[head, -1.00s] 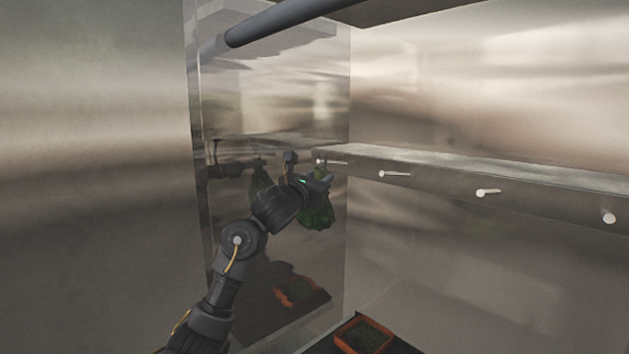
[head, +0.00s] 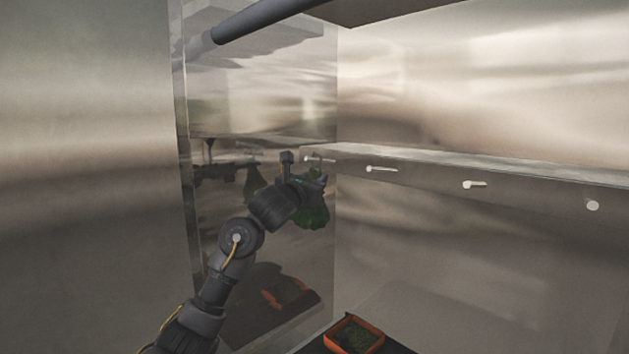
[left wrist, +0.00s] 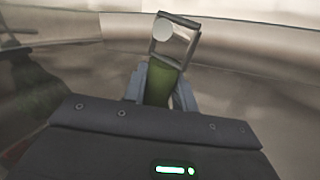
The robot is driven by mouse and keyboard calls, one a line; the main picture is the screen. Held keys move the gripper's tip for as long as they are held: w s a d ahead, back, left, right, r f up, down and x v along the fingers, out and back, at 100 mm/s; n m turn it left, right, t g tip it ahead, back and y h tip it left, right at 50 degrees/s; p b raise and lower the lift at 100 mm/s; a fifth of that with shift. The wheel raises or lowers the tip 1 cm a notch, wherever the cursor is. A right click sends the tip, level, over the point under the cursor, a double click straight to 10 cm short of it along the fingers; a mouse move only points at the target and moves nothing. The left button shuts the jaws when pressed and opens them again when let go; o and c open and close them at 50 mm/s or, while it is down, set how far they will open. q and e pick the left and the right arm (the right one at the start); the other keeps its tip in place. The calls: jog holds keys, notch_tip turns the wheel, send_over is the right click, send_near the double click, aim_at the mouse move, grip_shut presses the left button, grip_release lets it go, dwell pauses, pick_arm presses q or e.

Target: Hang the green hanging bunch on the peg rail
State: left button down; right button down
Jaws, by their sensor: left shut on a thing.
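My left gripper (head: 316,181) is shut on the green hanging bunch (head: 312,215), whose leafy part hangs below the fingers. In the left wrist view the gripper (left wrist: 163,78) grips the green stem (left wrist: 162,82). A loop (left wrist: 175,38) stands above the stem, and a round white peg end (left wrist: 163,29) shows within its outline. I cannot tell whether the loop is around the peg or only in front of it. The peg rail (head: 430,178) runs along the back wall with several white pegs. The gripper is at its left end, close below the leftmost peg (head: 318,159). My right gripper is not in view.
An orange tray (head: 354,335) with green contents sits on a dark surface at the bottom. A shiny panel (head: 260,110) stands close left of my gripper and mirrors my arm. A dark bar (head: 265,18) hangs overhead. The rail's right part is clear.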

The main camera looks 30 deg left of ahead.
pick_arm(q)
jog(key=c, duration=1)
grip_release()
jog(key=shift+c, duration=0.2)
jog(key=s+f+b, duration=0.1)
jog(key=s+b, duration=0.1)
jog(key=s, duration=0.9)
jog(key=shift+f, duration=0.15)
jog(key=shift+w, duration=0.1)
